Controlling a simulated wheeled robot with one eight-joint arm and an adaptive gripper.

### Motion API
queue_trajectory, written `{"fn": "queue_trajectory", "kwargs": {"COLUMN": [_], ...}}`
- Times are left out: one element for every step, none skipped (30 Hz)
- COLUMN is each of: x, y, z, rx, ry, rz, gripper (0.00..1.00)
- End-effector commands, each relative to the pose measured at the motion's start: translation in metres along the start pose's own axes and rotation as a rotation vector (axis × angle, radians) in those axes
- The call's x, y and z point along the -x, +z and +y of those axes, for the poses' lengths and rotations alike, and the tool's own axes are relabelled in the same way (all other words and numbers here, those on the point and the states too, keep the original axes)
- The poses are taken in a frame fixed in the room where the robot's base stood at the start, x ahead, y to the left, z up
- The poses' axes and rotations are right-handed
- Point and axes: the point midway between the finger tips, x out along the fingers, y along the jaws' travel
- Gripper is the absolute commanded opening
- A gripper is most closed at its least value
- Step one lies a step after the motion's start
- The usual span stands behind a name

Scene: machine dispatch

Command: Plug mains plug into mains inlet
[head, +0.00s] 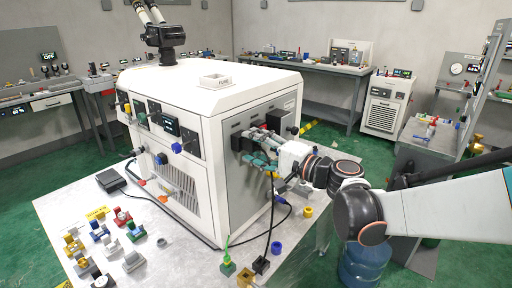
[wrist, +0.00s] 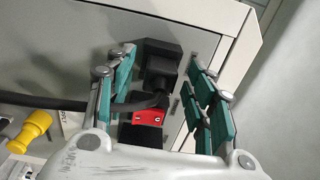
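In the wrist view a black block-shaped plug (wrist: 160,62) stands between my gripper's fingers, against the grey machine panel. A thick black cable (wrist: 75,103) runs off to its left. A red piece with a black part (wrist: 147,117) sits just below it. My gripper (wrist: 163,64) is open, with teal pads on either side of the plug; a gap shows on the right side. In the head view my gripper (head: 255,148) is at the right side panel of the white machine (head: 210,130). I cannot tell the mains inlet apart from the plug; the gripper hides that part of the panel.
A yellow knob-like part (wrist: 30,132) is left of my gripper in the wrist view. The metal table (head: 185,262) carries several coloured connectors, a black box (head: 111,180) and loose cables. A blue water bottle (head: 362,262) stands below my arm.

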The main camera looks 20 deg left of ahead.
Motion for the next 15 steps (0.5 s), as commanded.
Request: {"fn": "queue_trajectory", "kwargs": {"x": [0.0001,0.0002,0.0002,0.0002,0.0002,0.0002,0.0002,0.0002,0.0003,0.0004,0.0007,0.0013,0.0022,0.0032,0.0050], "y": [0.0000,0.0000,0.0000,0.0000,0.0000,-0.0001,-0.0001,-0.0001,-0.0001,-0.0001,-0.0001,-0.0002,-0.0003,-0.0004,-0.0005], "z": [0.0001,0.0002,0.0002,0.0002,0.0002,0.0002,0.0002,0.0002,0.0002,0.0001,0.0002,0.0001,0.0001,0.0001,0.0001], "rx": [0.000,0.000,0.000,0.000,0.000,0.000,0.000,0.000,0.000,0.000,0.000,0.000,0.000,0.000,0.000], "ry": [0.000,0.000,0.000,0.000,0.000,0.000,0.000,0.000,0.000,0.000,0.000,0.000,0.000,0.000,0.000], "rz": [0.000,0.000,0.000,0.000,0.000,0.000,0.000,0.000,0.000,0.000,0.000,0.001,0.001,0.001,0.002], "gripper": [0.49,0.49,0.49,0.49,0.49,0.49,0.49,0.49,0.49,0.49,0.49,0.49,0.49,0.49,0.49]}}
